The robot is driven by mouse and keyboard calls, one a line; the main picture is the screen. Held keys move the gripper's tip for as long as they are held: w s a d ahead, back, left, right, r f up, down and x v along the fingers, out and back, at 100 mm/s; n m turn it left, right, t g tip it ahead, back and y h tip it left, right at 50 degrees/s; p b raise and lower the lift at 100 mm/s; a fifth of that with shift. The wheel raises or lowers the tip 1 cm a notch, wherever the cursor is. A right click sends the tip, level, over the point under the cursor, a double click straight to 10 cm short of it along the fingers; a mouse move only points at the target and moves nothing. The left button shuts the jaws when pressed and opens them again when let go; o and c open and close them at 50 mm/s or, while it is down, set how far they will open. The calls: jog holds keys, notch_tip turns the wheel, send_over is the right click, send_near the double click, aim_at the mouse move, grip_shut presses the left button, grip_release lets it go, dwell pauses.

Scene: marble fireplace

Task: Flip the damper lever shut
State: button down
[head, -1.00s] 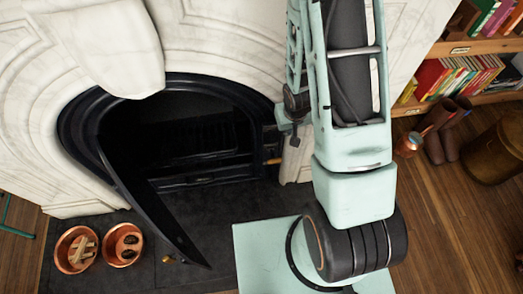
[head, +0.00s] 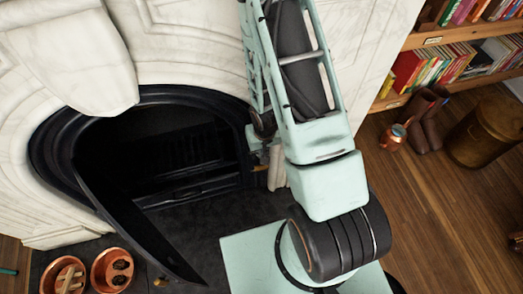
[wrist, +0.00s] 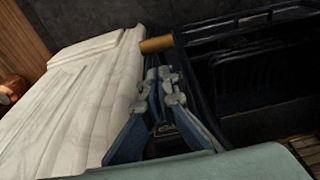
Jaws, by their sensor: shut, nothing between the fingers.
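The damper lever's brass-coloured handle (head: 260,168) shows at the right side of the black fireplace opening (head: 165,155). In the wrist view the handle (wrist: 156,45) lies crosswise just beyond my fingertips. My gripper (wrist: 158,76) is shut and empty, with its fingers pointing toward the handle. A small gap seems to lie between them, but I cannot tell for sure whether they touch. In the head view my gripper is mostly hidden beside my arm, above the handle. The lever's mount is dark and hard to make out.
The white marble surround (wrist: 85,95) stands close beside my gripper. A black hinged panel (head: 150,245) juts out from the opening. Copper bowls (head: 112,270) sit on the hearth at the left. Boots (head: 428,115), a copper jug (head: 393,136) and a bookshelf (head: 440,60) are at the right.

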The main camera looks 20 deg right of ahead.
jog(key=shift+w+f+b, duration=0.2)
jog(key=shift+f, duration=0.8)
jog(key=shift+w+f+b, duration=0.15)
jog(key=shift+f, duration=0.9)
jog(key=shift+w+f+b, duration=0.2)
jog(key=shift+f, duration=0.8)
jog(key=shift+s+f+b, duration=0.1)
jog(key=shift+f+b, duration=0.1)
jog(key=shift+b, duration=0.15)
